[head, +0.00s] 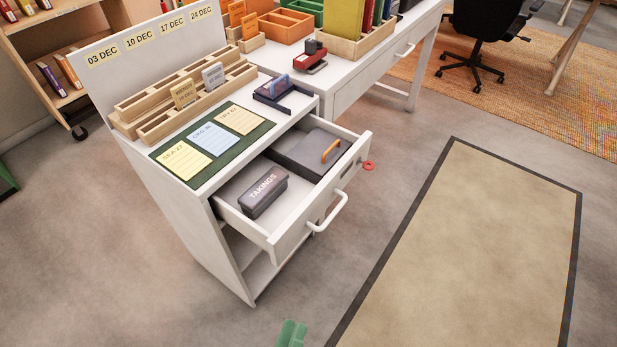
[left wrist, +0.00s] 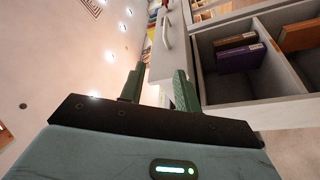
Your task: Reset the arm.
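My left gripper (head: 290,334) shows only as green fingertips at the bottom edge of the head view, in front of the white cabinet and apart from it. In the left wrist view its two green fingers (left wrist: 158,88) stand apart with nothing between them, so it is open and empty. The rest of the left arm is out of the head view. My right gripper is in neither view.
The white cabinet's drawer (head: 285,245) is pulled out, with a dark takings box (head: 263,192) and a grey lidded box (head: 304,153) inside. Its handle (head: 328,212) juts forward. A beige mat (head: 470,250) lies on clear floor to the right.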

